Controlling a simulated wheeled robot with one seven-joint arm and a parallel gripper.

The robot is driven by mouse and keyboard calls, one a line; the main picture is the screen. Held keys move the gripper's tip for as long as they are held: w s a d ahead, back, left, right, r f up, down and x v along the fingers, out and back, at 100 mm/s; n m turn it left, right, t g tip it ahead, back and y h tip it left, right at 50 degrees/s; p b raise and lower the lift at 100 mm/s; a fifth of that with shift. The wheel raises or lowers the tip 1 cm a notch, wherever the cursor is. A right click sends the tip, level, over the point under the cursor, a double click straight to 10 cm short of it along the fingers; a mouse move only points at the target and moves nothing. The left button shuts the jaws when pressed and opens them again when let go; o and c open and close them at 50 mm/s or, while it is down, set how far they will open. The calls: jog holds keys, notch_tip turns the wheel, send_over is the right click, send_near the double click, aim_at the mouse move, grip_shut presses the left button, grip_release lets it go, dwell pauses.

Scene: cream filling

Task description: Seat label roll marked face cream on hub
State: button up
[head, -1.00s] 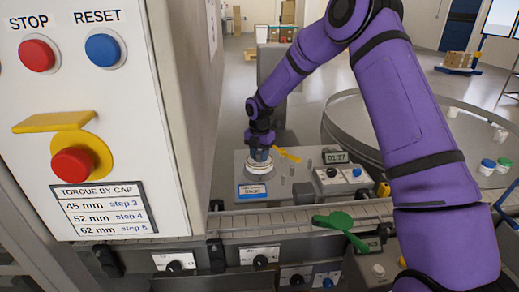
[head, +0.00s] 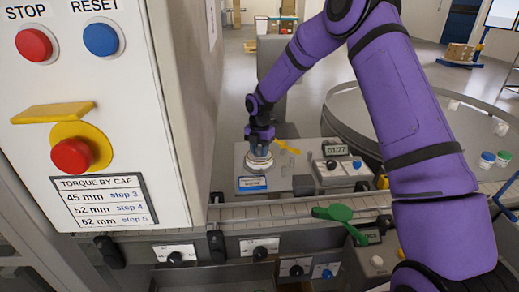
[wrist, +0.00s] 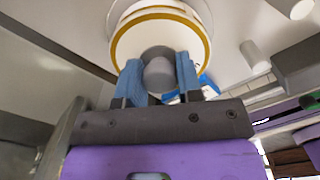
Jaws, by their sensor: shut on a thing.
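The label roll (head: 259,163) is a pale disc on the grey machine plate, under my gripper (head: 260,150) in the head view. In the wrist view the roll (wrist: 150,42) is white with an ochre ring, at top centre. My gripper (wrist: 158,85) has its two blue fingers closed around a grey round core (wrist: 159,76) at the roll's centre. The hub is not clearly separate from this core, and I cannot tell how the roll sits on it. Any face cream marking is too small to read.
A blue-and-white label card (head: 252,184) lies in front of the roll. A yellow lever (head: 286,147), grey posts and a control box with a display (head: 336,150) stand to its right. A conveyor (head: 300,208) with a green handle (head: 333,213) runs in front. The control cabinet (head: 130,130) blocks the left.

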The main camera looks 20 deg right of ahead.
jog(key=shift+f, duration=0.3)
jog(key=o, duration=1.2)
jog(key=shift+c, duration=0.2)
